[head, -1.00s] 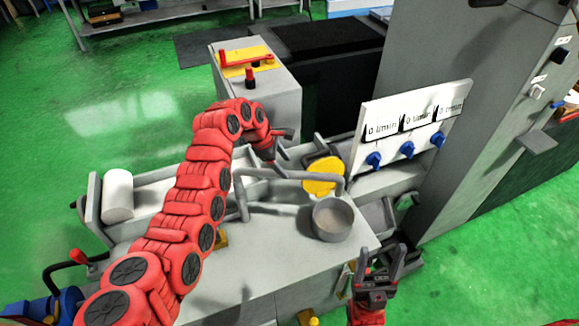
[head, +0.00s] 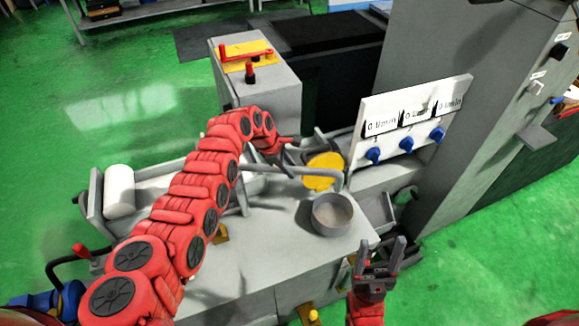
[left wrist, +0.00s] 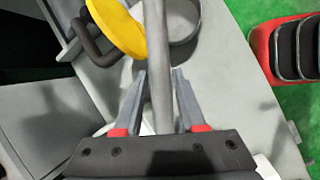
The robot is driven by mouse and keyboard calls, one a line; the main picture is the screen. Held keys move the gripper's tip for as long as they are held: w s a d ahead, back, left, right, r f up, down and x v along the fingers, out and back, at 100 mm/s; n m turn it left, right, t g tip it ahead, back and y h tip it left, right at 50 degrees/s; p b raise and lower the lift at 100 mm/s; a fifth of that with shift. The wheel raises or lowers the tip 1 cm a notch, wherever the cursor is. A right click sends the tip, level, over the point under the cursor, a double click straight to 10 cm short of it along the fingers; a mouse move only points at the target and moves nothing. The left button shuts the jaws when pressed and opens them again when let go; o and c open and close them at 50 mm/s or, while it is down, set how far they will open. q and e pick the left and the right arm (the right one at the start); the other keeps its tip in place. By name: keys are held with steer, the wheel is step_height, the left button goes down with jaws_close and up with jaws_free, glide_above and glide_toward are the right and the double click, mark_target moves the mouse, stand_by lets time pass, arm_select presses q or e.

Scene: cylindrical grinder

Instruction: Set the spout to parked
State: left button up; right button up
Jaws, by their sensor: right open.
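The spout is a grey bent pipe (head: 308,172) that runs across the machine top toward the round grey bowl (head: 332,214). It also shows in the left wrist view (left wrist: 158,50), running lengthwise through the gap between my left fingers. My left gripper (head: 287,150) is at the far side of the pipe in the head view, partly hidden by its own arm. In the left wrist view its two fingers (left wrist: 158,73) are apart, one on each side of the pipe, with visible gaps. Whether the pipe lies at fingertip depth is unclear. My right gripper (head: 383,253) is open and empty, right of the bowl.
A yellow disc (head: 323,172) sits close behind the pipe. A panel with dials and blue knobs (head: 407,144) stands to the right. A white cylinder (head: 119,191) is at the left. A box with a red lever (head: 247,56) stands behind. Green floor is clear at front right.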

arm_select(q)
jaws_close()
stand_by(1.1)
